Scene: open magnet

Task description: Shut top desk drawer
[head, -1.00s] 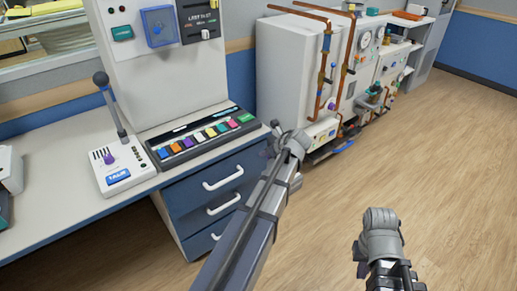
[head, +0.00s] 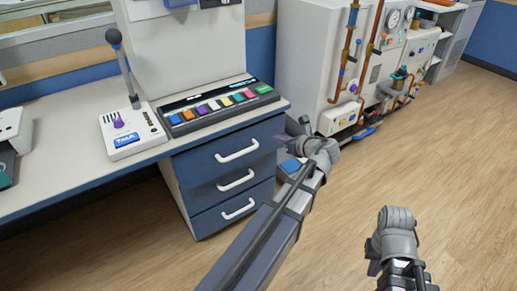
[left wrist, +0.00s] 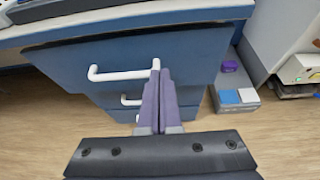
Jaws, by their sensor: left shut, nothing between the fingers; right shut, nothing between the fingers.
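The blue top drawer (head: 210,164) of the desk has a white handle (head: 237,151). In the left wrist view the drawer front (left wrist: 190,55) stands out somewhat past the drawer fronts below, with a dark strip along its top edge. My left gripper (head: 284,142) is shut and empty, to the right of the drawer in the head view. In the left wrist view its purple fingertips (left wrist: 157,66) overlap the right end of the handle; whether they touch cannot be told. My right gripper (head: 374,266) is shut and empty, low over the floor at the right.
Two lower drawers with white handles (head: 236,180) sit under the top one. The desktop (head: 70,130) carries a lever box (head: 133,132) and a panel of coloured buttons (head: 215,105). A machine with copper pipes (head: 310,60) stands at right. The wooden floor (head: 460,170) is open there.

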